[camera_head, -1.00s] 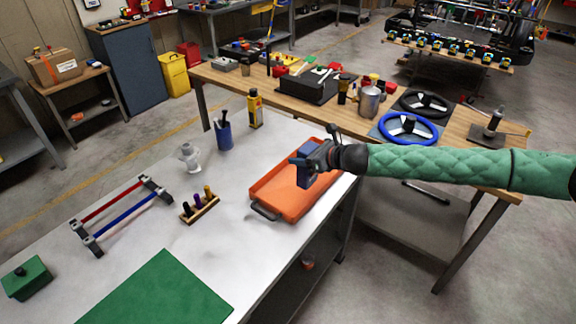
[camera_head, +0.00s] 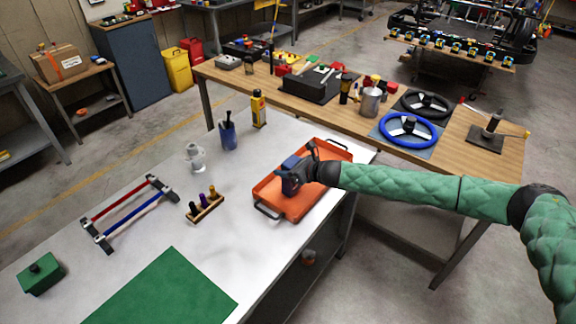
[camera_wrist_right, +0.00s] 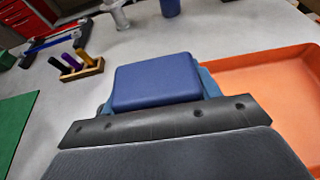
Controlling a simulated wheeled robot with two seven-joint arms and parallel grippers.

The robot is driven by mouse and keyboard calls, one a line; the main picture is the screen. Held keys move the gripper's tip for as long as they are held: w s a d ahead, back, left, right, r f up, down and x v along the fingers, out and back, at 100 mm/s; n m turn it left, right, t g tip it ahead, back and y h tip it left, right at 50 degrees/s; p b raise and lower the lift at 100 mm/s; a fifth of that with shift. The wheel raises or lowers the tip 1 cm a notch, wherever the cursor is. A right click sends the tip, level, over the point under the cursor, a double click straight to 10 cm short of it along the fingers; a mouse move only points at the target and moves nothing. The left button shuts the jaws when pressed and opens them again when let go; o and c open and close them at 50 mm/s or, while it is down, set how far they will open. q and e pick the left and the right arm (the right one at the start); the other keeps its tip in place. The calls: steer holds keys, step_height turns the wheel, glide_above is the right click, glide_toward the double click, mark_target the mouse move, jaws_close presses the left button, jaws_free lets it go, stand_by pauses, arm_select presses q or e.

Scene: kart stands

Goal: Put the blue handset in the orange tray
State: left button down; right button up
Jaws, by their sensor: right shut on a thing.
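The orange tray (camera_head: 318,201) lies near the right end of the grey metal table in the head view. My right gripper (camera_head: 294,176) is over the tray's left part, shut on the blue handset (camera_head: 288,183). In the right wrist view the blue handset (camera_wrist_right: 156,82) sticks out beyond the gripper (camera_wrist_right: 165,118), with the orange tray (camera_wrist_right: 275,85) to its right. The handset's underside is hidden, so I cannot tell whether it touches the tray. My left gripper is not in view.
A small wooden rack (camera_head: 205,208) with coloured pegs stands left of the tray. A blue cup (camera_head: 228,135) and a yellow bottle (camera_head: 258,108) stand behind it. A green mat (camera_head: 165,290) lies at the front. The tray's right part is empty.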

steer(key=shift+f, duration=0.15)
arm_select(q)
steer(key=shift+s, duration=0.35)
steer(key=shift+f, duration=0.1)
arm_select(e)
steer(key=shift+f, duration=0.2)
steer(key=o, duration=1.1)
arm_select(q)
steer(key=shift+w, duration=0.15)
arm_select(e)
steer(key=shift+o, duration=0.2)
steer(key=shift+d+r, duration=0.1)
steer(key=shift+r, duration=0.05)
